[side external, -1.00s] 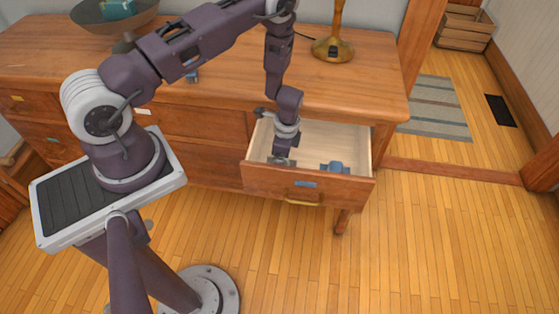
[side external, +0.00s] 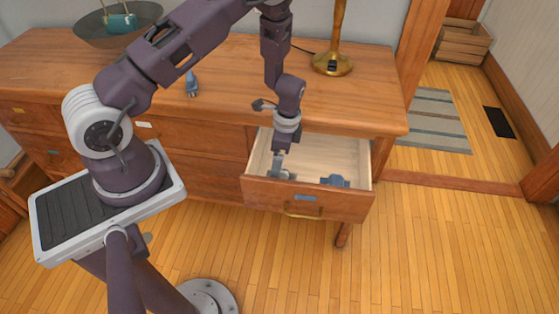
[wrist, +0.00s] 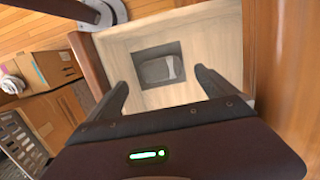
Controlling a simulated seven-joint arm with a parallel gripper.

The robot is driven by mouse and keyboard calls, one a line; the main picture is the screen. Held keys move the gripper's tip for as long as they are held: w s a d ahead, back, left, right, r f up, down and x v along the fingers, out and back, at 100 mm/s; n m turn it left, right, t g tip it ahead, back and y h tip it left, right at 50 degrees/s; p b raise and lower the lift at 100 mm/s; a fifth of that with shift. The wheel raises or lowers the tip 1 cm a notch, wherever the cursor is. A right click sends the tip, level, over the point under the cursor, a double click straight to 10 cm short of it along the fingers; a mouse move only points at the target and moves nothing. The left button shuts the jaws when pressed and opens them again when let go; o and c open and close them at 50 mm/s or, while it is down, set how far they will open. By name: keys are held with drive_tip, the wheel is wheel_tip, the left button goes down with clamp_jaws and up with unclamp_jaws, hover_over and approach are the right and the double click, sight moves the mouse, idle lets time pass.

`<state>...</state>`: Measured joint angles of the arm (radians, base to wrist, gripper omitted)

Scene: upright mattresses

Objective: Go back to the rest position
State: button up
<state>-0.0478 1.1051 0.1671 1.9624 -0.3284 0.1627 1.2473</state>
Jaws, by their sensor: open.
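My gripper (side external: 278,168) hangs pointing down over the open drawer (side external: 350,200) of the wooden dresser. In the wrist view the two dark fingers of my gripper (wrist: 163,88) are spread apart with nothing between them. Below them, inside the pale drawer, a grey object (wrist: 160,68) lies in a dark square area. In the side view a small grey object (side external: 286,176) shows near the fingertips, and a blue-grey object (side external: 334,181) lies to its right in the drawer.
On the dresser top (side external: 230,75) stand a brass lamp base (side external: 332,64), a wide dark bowl (side external: 118,28) with a teal item, and a small blue object (side external: 192,84). Cardboard boxes (wrist: 45,100) show at left in the wrist view.

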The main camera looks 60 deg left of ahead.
drive_tip(key=d+r+n+t+h, duration=0.1)
drive_tip(key=d+r+n+t, duration=0.15)
drive_tip(key=r, duration=1.05)
drive_tip(key=d+r+n+t, duration=0.15)
drive_tip(key=d+r, duration=0.25)
drive_tip(key=r, duration=0.9)
drive_tip(key=s+d+r+n+t, duration=0.1)
drive_tip(key=s+r+n, duration=0.1)
drive_tip(key=s+r, duration=0.4)
drive_tip(key=s+d+r+n+t, duration=0.1)
drive_tip(key=s+r+n, duration=0.2)
drive_tip(key=s+r, duration=0.4)
drive_tip(key=s, duration=0.7)
drive_tip(key=shift+s+t, duration=0.3)
drive_tip(key=shift+s, duration=0.05)
